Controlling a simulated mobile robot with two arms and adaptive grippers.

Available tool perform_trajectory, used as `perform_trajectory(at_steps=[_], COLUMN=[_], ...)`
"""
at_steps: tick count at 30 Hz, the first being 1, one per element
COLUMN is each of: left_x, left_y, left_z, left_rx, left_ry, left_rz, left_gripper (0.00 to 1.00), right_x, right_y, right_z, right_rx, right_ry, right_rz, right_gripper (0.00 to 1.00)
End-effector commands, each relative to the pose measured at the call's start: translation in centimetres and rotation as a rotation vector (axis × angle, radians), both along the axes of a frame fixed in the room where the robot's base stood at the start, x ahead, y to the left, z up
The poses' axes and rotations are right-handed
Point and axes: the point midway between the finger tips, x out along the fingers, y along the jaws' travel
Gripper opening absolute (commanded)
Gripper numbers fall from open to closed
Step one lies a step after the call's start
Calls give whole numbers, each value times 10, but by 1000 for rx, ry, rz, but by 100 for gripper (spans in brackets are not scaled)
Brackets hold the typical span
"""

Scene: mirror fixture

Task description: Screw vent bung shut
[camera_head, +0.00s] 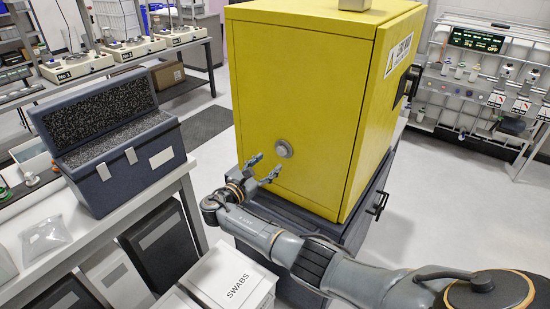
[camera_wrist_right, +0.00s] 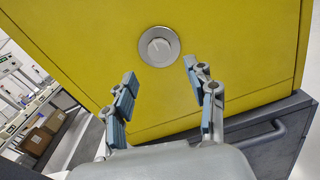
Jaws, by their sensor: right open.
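The vent bung (camera_head: 284,149) is a round grey metal disc low on the side of the yellow cabinet (camera_head: 290,80). In the right wrist view the bung (camera_wrist_right: 159,47) shows as a ring with a raised round centre, set in the yellow panel (camera_wrist_right: 230,40). My right gripper (camera_head: 264,167) is just to the left of the bung in the head view, apart from it. In the wrist view the right gripper (camera_wrist_right: 158,88) is open and empty, with the bung beyond and between its fingertips. My left gripper does not show.
The yellow cabinet stands on a dark base unit (camera_head: 378,190). An open foam-lined case (camera_head: 135,165) and a clear bag (camera_head: 45,238) are on the bench at left. A rack (camera_head: 480,80) is at the back right.

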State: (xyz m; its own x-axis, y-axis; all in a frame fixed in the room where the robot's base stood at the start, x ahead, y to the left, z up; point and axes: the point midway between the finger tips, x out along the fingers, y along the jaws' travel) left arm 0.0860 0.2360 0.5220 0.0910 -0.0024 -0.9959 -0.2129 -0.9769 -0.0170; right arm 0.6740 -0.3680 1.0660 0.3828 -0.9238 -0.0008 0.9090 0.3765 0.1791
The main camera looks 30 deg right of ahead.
Motion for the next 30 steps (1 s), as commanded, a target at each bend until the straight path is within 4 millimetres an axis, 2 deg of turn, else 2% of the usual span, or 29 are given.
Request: perform_trajectory(at_steps=[3, 10, 26, 28, 30], left_x=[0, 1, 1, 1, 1], left_y=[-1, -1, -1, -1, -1], left_z=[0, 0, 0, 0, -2], left_rx=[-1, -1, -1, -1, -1], left_ry=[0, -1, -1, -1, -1], left_rz=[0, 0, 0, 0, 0], left_gripper=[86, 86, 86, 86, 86], right_x=[-9, -19, -20, -21, -23], right_y=[23, 47, 50, 50, 49], right_z=[-1, -1, 0, -3, -16], right_rx=[3, 0, 1, 5, 24], right_ry=[1, 2, 1, 4, 11], right_rz=[3, 1, 0, 2, 10], right_gripper=[56, 56, 56, 56, 56])
